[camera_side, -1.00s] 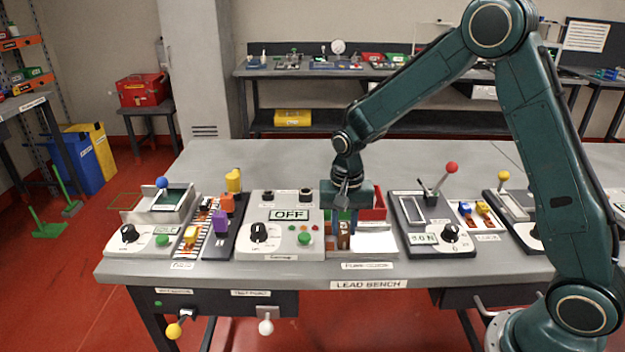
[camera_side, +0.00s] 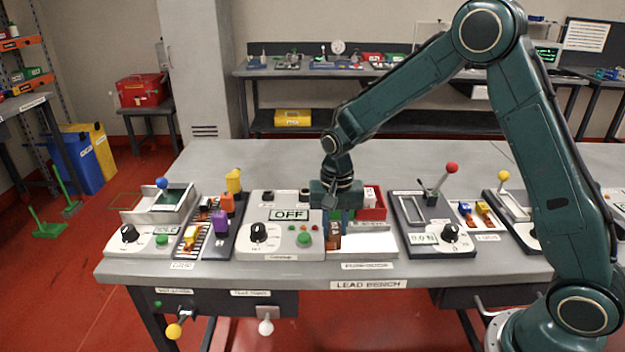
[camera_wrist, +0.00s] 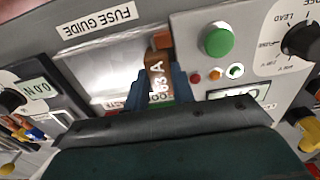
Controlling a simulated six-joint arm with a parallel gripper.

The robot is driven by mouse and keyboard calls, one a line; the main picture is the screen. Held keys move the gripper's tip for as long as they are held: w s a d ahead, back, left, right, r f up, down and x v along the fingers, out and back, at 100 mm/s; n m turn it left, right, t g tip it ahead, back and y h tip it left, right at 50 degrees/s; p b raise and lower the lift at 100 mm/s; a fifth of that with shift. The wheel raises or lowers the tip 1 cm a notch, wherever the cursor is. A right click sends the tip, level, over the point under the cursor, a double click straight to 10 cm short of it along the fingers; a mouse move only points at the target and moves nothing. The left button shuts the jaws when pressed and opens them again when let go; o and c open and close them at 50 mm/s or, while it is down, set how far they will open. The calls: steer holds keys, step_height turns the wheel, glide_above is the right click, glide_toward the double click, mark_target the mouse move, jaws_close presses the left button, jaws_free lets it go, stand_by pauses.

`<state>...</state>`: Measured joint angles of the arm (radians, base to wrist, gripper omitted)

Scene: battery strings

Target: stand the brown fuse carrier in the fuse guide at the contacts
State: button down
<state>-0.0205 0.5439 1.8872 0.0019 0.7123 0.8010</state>
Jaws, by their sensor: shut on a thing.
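The brown fuse carrier (camera_wrist: 158,82), marked 63 A, sits between the two blue fingers of my gripper (camera_wrist: 160,92) in the wrist view. My gripper (camera_side: 335,212) is shut on it at the left edge of the white fuse guide station. The carrier (camera_side: 335,234) looks upright in the side view, low by the plate. The fuse guide plate (camera_wrist: 110,72) has a FUSE GUIDE label; the plate (camera_side: 368,243) is bare on its right part. I cannot tell whether the carrier is seated.
A red bin (camera_side: 383,211) with a pale item stands behind the plate. An OFF panel (camera_side: 270,240) with a green button (camera_wrist: 218,41) is close on the left in the side view. A meter panel with a red-knobbed lever (camera_side: 452,168) stands right.

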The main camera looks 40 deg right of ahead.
mark_target(334, 228)
steer(key=shift+w+a, duration=0.1)
steer(key=shift+w, duration=0.05)
steer(key=c, duration=1.1)
jaws_free()
step_height(334, 228, up, 14)
